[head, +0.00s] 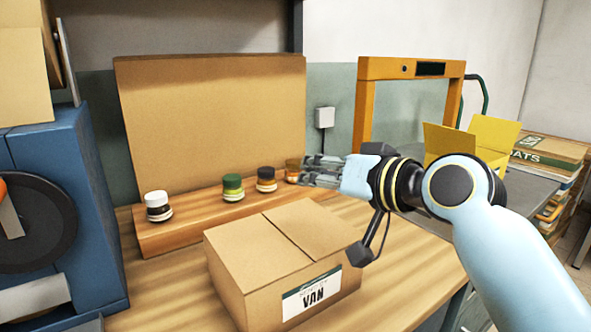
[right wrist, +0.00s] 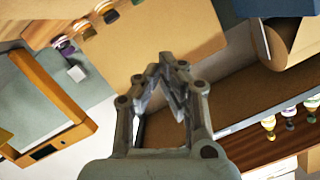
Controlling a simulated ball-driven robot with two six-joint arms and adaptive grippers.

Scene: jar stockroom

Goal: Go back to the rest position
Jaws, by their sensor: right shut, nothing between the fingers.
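My right gripper (head: 312,170) is shut and empty, held in the air above and behind the closed cardboard box (head: 250,262) labelled VAN, its fingers pointing left. In the right wrist view its fingertips (right wrist: 167,64) meet, with nothing between them. Several jars stand in a row on the wooden step: a white-lidded one (head: 158,206), a green-lidded one (head: 233,188), a dark-lidded one (head: 266,180) and an orange-brown one (head: 293,167), partly hidden by the fingertips. My left gripper is out of view.
A large cardboard panel (head: 215,120) stands behind the jars. A blue machine (head: 60,165) is at the left. An orange frame (head: 363,105) and an open yellow box (head: 492,133) are at the right. Bare table (head: 385,290) lies right of the VAN box.

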